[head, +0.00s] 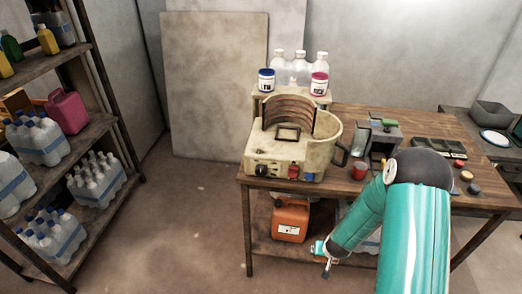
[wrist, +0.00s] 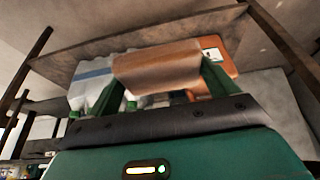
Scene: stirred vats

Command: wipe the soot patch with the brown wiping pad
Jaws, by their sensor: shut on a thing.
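The brown wiping pad (wrist: 157,62) is held between the green fingers of my gripper (wrist: 158,78) in the wrist view. The gripper is shut on it. In the head view my gripper (head: 321,250) hangs low in front of the workbench, below the tabletop and just right of the orange canister; the pad cannot be made out there. I cannot make out a soot patch in either view.
The wooden workbench (head: 346,118) carries a beige vat machine (head: 260,158), a red cup (head: 359,171) and a grey vise-like device (head: 382,138). Below it stand an orange canister (head: 290,219) and bottles (wrist: 92,77). A bottle shelf (head: 62,147) is left; floor between is clear.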

